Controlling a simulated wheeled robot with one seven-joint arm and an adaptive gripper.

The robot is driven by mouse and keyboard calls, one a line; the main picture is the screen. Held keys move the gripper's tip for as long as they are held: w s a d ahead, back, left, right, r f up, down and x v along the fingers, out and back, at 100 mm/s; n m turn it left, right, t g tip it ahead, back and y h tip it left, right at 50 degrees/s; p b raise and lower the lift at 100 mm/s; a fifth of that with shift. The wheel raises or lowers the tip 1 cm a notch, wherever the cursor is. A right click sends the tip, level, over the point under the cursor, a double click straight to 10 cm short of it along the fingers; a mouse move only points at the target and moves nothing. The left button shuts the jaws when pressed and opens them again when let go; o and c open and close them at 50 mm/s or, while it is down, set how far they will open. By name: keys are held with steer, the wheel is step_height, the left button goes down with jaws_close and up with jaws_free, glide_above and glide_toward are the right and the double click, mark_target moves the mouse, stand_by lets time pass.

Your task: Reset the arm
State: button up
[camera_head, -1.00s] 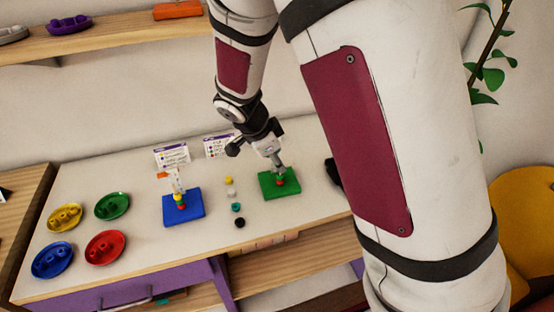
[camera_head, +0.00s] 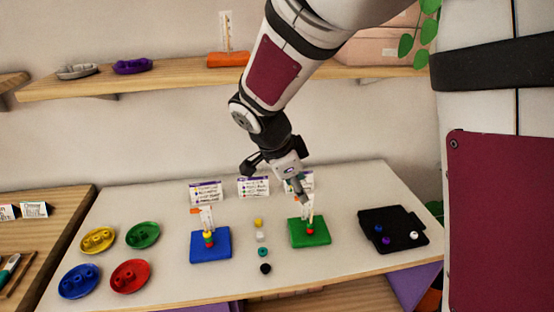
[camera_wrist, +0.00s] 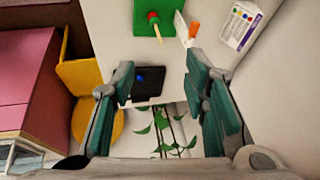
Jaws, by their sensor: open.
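My gripper (camera_head: 300,188) is open and empty, above and behind the green board (camera_head: 318,238) in the head view. In the wrist view its two fingers (camera_wrist: 163,88) are spread wide with nothing between the pads. The green board's upright peg carries a red bead (camera_head: 310,231) low down; in the wrist view the board (camera_wrist: 172,10) shows at the top, with red and green on its peg (camera_wrist: 154,20). The blue board (camera_head: 196,252) stands to the left, with yellow and red beads (camera_head: 208,239) on its peg.
Between the boards lies a column of loose beads: yellow (camera_head: 258,222), white, teal and black (camera_head: 265,268). A black tray (camera_head: 408,240) with 3 beads is at right. Coloured dishes (camera_head: 130,276) are at left. Cards (camera_head: 254,187) stand behind; a shelf (camera_head: 180,78) hangs above.

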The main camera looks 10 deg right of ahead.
steer(key=s+d+r+n+y, duration=0.1)
steer(key=s+d+r+n, duration=0.1)
steer(key=s+r+n, duration=0.2)
steer(key=s+d+r+n+t+y, duration=0.1)
steer(key=s+r+n+y, duration=0.1)
steer(key=s+n, duration=0.5)
steer(key=s+d+r+n+t+y, duration=0.1)
steer(key=s+r+n, duration=0.4)
steer(key=s, duration=0.7)
steer(key=shift+d+r+n, duration=0.3)
steer(key=shift+d+n, duration=0.3)
steer(key=shift+d, duration=0.25)
